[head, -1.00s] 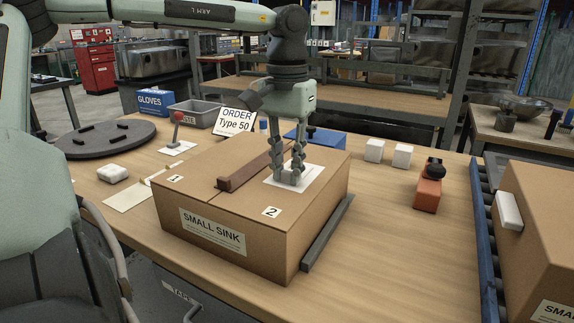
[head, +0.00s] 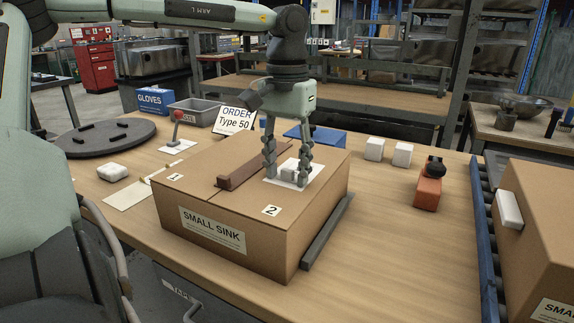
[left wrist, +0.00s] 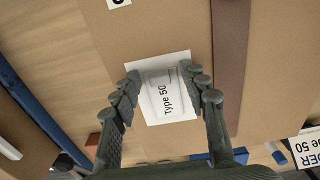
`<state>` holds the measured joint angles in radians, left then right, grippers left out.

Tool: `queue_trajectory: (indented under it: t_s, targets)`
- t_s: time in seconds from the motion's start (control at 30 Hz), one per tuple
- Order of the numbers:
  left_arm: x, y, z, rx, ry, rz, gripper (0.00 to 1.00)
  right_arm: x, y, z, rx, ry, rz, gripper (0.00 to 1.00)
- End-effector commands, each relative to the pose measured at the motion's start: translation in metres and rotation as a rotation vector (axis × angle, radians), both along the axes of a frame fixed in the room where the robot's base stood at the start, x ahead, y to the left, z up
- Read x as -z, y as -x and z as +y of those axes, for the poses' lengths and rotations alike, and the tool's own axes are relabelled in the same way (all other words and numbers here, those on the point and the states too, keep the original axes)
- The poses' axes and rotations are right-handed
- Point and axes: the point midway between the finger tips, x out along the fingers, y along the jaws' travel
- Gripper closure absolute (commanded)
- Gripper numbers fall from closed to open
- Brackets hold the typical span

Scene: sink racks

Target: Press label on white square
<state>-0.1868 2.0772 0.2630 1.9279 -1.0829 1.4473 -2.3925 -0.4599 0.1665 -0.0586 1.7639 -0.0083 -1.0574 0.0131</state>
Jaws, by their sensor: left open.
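The small sink box (head: 215,205) is a closed cardboard carton on the table. The white square (head: 287,184) lies on its top, right of a brown strip. The label is a small pale block (head: 288,171) resting on the square; in the left wrist view its face (left wrist: 165,97) reads "Type 50" and sits inside the square's edges (left wrist: 158,61). My left gripper (head: 287,181) points down with its fingers spread on either side of the label, tips close to the box top. In the left wrist view no finger (left wrist: 160,75) covers the text. My right gripper is out of view.
An "ORDER Type 50" sign (head: 234,120) and a blue tray (head: 314,137) stand behind the box. Two white blocks (head: 374,149) and an orange tool (head: 428,190) sit to the right. A dark bar (head: 327,233) lies along the box's right side.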

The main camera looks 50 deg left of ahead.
Motion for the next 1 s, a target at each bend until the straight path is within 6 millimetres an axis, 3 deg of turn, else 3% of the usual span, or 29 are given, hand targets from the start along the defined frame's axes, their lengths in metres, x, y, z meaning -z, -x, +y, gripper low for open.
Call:
queue_trajectory:
  t_s: [0.27,0.7,1.0]
  targets:
    - [-0.016,-0.001,0.0,-0.001,-0.003,-0.005,0.56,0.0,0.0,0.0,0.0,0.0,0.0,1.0]
    - [-0.102,-0.001,0.0,-0.001,-0.002,-0.003,0.56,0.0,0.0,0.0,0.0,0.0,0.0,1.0]
    - [-0.121,0.0,0.0,0.0,0.0,0.0,0.56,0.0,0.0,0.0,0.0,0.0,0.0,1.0]
